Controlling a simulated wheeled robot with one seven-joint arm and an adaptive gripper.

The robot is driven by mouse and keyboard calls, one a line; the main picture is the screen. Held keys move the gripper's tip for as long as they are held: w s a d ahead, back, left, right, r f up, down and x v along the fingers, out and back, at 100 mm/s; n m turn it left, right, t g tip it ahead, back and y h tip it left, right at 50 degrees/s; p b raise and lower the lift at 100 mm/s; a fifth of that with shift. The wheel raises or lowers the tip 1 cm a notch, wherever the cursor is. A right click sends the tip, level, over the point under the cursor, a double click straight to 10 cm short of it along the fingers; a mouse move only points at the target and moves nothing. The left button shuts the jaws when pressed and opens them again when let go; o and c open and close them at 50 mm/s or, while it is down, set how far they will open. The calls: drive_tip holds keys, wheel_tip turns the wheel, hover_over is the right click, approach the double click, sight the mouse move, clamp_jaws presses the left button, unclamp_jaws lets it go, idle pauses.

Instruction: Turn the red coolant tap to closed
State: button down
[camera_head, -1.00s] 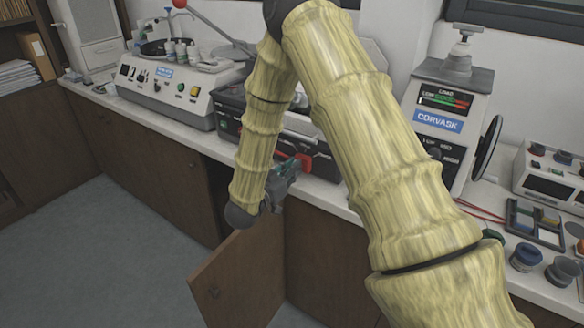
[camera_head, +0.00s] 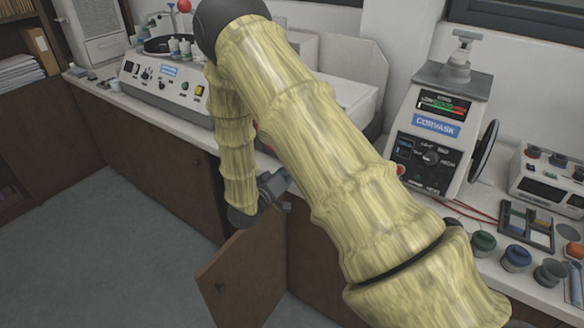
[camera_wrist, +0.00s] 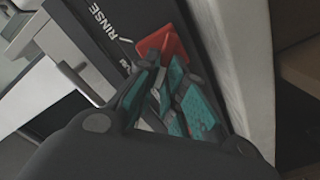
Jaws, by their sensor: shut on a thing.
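The red coolant tap (camera_wrist: 165,45) shows in the wrist view as a red handle on a dark front panel, beside a white "RINSE" label. My gripper (camera_wrist: 172,88), with teal finger pads, is shut on the tap's near end. The fingers hide the gripped part, and the tap's exact angle is hard to read. In the head view my gripper (camera_head: 274,186) is small, at the counter's front edge. My arm hides the tap and most of its machine there.
An open cabinet door (camera_head: 238,280) juts out below my gripper. A white polisher (camera_head: 165,92) stands to the left, and the Corvask press (camera_head: 435,130) to the right. Jars (camera_head: 515,258) and a sample tray (camera_head: 527,225) lie at the right. The floor (camera_head: 85,260) at left is clear.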

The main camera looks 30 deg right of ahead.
drive_tip(key=shift+w+r, duration=0.15)
drive_tip(key=shift+d, duration=0.1)
drive_tip(key=c, duration=1.6)
unclamp_jaws()
drive_tip(key=shift+o, duration=0.4)
drive_tip(key=v, duration=1.2)
